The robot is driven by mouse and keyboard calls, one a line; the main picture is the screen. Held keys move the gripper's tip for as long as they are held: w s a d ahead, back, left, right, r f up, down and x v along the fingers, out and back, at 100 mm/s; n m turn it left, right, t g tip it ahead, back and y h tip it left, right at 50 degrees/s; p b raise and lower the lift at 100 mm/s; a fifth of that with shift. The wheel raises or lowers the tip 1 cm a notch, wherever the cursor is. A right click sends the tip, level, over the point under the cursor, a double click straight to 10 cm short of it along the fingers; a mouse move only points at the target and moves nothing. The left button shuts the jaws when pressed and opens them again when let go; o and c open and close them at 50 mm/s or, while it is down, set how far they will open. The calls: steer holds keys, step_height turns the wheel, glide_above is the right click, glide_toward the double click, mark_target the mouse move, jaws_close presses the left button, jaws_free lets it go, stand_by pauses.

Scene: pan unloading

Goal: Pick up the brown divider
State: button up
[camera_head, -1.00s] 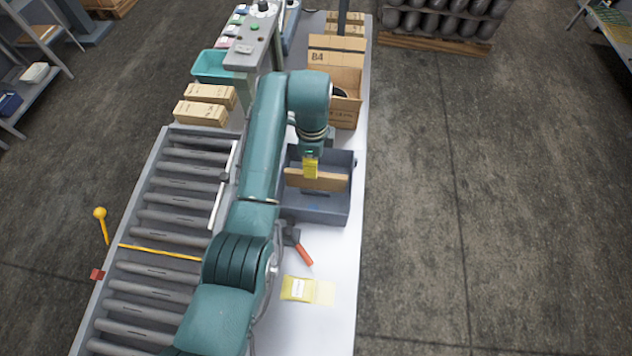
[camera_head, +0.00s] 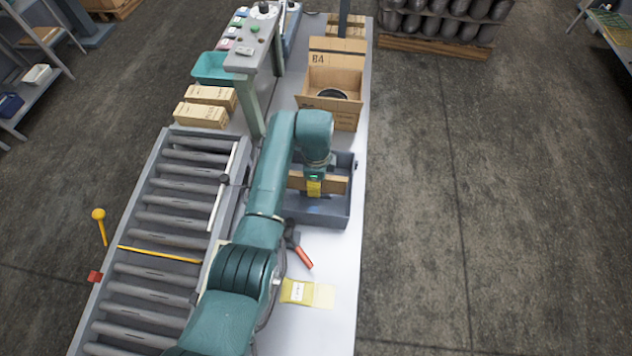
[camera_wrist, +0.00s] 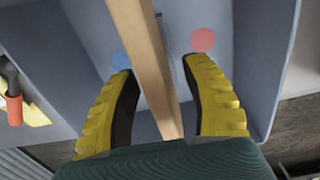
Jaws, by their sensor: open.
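The brown divider (camera_head: 335,184) is a thin flat board standing on edge across the grey-blue tray (camera_head: 345,212). In the wrist view the divider (camera_wrist: 146,62) runs between the two yellow-ridged fingers of my gripper (camera_wrist: 158,82). The fingers are open, one on each side of the board, with a gap to it on both sides. In the head view my gripper (camera_head: 314,188) is lowered at the divider inside the tray. A blue dot (camera_wrist: 120,60) and a red dot (camera_wrist: 203,40) show on the tray floor, one on each side of the board.
An open cardboard box (camera_head: 345,112) with a dark round thing inside stands behind the tray. A red-handled tool (camera_head: 303,255) and a yellow packet (camera_head: 297,291) lie in front. The roller conveyor (camera_head: 165,235) is at the left. Bare table lies right of the packet.

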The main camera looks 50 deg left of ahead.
steer(key=shift+f, duration=0.2)
stand_by(0.3)
jaws_close()
